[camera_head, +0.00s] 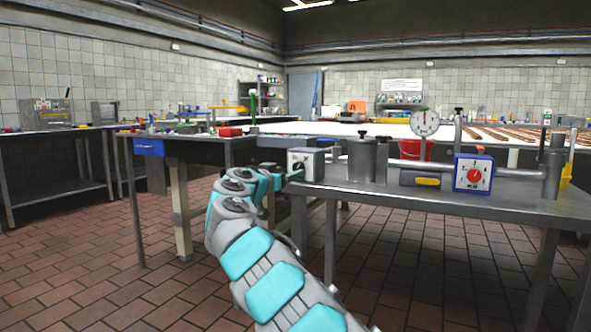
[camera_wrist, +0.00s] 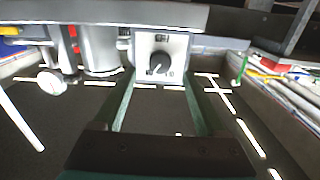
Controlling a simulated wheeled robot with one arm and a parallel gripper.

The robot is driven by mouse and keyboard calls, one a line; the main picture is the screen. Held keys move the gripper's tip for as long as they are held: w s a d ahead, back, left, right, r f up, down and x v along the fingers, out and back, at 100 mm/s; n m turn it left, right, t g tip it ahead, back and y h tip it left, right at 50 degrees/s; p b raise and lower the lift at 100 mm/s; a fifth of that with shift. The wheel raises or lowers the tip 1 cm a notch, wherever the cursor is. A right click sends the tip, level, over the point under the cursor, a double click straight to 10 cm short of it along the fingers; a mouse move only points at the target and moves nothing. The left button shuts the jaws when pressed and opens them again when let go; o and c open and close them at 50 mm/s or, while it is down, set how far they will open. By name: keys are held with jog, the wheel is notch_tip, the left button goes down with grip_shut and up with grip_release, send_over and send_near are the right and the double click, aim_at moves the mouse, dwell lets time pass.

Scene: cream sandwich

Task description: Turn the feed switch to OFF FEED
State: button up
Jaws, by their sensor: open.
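The feed switch is a small pale box with a black knob (camera_head: 303,163) at the left end of the grey metal table (camera_head: 440,203) in the head view. In the wrist view the switch's knob (camera_wrist: 159,63) faces me, centred on a light plate with small lettering that I cannot read. My gripper (camera_wrist: 159,84) is open, with one green finger on each side of the switch. I cannot tell whether the fingertips touch the knob. In the head view my gripper (camera_head: 282,178) reaches the switch from the left, and its fingertips are hard to make out.
A blue-framed box with a red dial (camera_head: 473,175) stands right on the same table. Metal cylinders (camera_head: 361,160) stand just right of the switch, and a round gauge (camera_head: 425,122) is above. A dark table (camera_head: 215,143) is at the left. The floor at lower left is clear.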

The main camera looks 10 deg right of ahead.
aim_at(297, 169)
jog(key=shift+p+x, duration=0.75)
jog(key=shift+x, duration=2)
grip_shut()
